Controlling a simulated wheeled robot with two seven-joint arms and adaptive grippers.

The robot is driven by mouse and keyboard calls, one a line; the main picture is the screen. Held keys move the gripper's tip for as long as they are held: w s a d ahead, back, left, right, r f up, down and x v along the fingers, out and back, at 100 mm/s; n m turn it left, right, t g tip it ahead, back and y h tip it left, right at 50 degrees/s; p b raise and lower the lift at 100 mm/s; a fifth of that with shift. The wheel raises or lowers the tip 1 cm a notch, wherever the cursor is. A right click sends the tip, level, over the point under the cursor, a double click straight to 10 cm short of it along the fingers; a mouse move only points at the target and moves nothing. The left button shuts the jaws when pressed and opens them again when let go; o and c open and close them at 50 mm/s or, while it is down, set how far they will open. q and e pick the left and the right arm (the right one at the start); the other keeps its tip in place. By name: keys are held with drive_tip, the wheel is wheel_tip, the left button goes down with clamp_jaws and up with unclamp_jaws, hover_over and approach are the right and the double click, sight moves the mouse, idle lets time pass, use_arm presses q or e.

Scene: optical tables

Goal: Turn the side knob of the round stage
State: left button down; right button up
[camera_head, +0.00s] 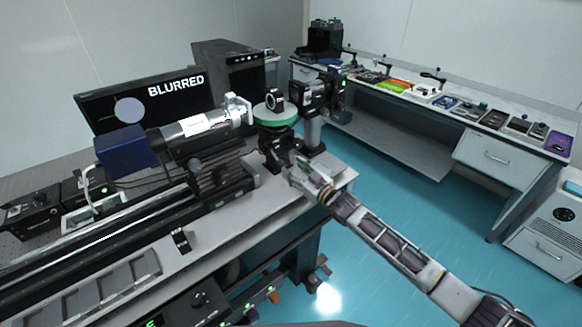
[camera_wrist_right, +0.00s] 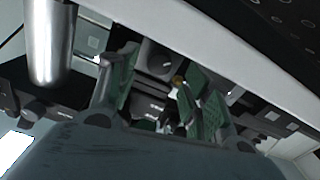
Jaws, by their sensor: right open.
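The round stage (camera_head: 275,116) has a green-rimmed disc and stands on a dark mount at the right end of the optical table. A small round optic (camera_head: 274,100) sits on its top. My right gripper (camera_head: 285,163) is low beside the mount, below the disc. In the right wrist view its two green-padded fingers (camera_wrist_right: 155,88) are apart. A dark block-like part (camera_wrist_right: 157,58) shows between and beyond them; I cannot tell if it is the side knob. The knob is not clear in the head view either. My left gripper is not in view.
A silver cylinder with a blue box (camera_head: 125,148) lies left of the stage. A monitor (camera_head: 145,100) behind reads "BLURRED". A metal post (camera_wrist_right: 48,45) is close to my right gripper. The table's front edge (camera_head: 325,190) lies under my right arm. A bench stands across the clear floor.

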drive_tip(key=shift+x, duration=0.95)
drive_tip(key=shift+w+a, duration=0.15)
drive_tip(key=shift+w, duration=0.05)
drive_tip(key=c, duration=0.9)
drive_tip(key=shift+c, duration=0.7)
drive_tip(key=shift+n, duration=0.6)
drive_tip(key=shift+n+p, duration=0.3)
drive_tip(key=shift+n, duration=0.3)
drive_tip(key=o, duration=0.9)
drive_tip(key=shift+o, duration=0.7)
drive_tip(key=shift+v, duration=1.25)
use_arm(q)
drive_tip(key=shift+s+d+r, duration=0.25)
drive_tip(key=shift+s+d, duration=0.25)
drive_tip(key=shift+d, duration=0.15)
use_arm(e)
drive_tip(key=shift+v, duration=4.75)
